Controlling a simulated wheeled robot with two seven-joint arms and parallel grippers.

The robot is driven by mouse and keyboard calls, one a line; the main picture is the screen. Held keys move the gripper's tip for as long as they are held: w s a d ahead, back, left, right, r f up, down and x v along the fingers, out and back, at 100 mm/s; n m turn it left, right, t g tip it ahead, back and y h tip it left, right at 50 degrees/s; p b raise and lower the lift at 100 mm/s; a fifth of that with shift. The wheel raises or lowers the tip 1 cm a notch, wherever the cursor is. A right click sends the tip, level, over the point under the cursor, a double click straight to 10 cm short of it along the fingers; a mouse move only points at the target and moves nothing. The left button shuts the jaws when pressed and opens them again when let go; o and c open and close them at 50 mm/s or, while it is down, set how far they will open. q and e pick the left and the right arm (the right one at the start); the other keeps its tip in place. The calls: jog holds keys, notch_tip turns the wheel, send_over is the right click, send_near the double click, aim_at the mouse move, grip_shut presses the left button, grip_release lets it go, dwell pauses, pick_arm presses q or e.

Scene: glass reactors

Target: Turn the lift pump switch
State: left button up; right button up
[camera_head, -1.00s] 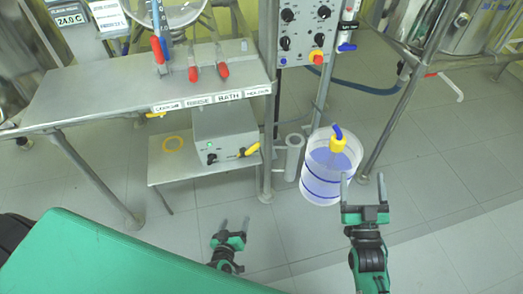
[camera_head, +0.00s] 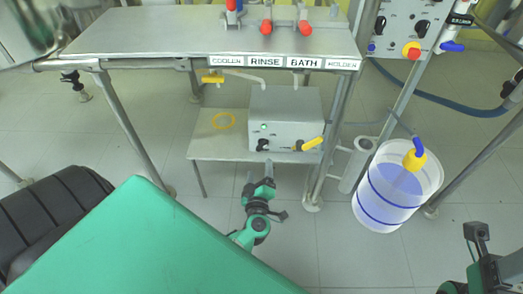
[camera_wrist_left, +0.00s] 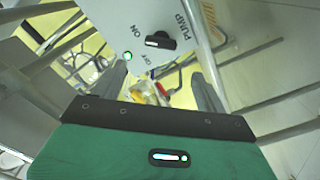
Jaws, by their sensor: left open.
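The pump box (camera_head: 285,112) is a grey unit on the low shelf under the bench. Its front has a black switch knob (camera_head: 263,146) and a small lit green lamp (camera_head: 264,128). In the left wrist view the black knob (camera_wrist_left: 160,40) sits beside the words "PUMP" and "ON", with the green lamp (camera_wrist_left: 127,57) lit. My left gripper (camera_head: 259,170) is open and empty, in front of and below the knob, apart from it. Its two fingers also show in the wrist view (camera_wrist_left: 160,85). My right gripper (camera_head: 475,240) is partly in view at the lower right; its jaws are unclear.
A yellow-handled valve (camera_head: 312,144) sticks out just right of the knob. The bench top (camera_head: 180,32) overhangs the low shelf (camera_head: 205,146), and a bench leg (camera_head: 322,165) stands at right. A bucket (camera_head: 385,205) of bluish liquid stands farther right. Floor before the shelf is clear.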

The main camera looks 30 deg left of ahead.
aim_at(261, 148)
pick_arm(q)
jog(key=b+x, duration=0.2)
jog(key=x, duration=0.8)
jog(key=shift+w+b, duration=0.15)
jog(key=shift+b, duration=0.2)
jog(key=c, duration=1)
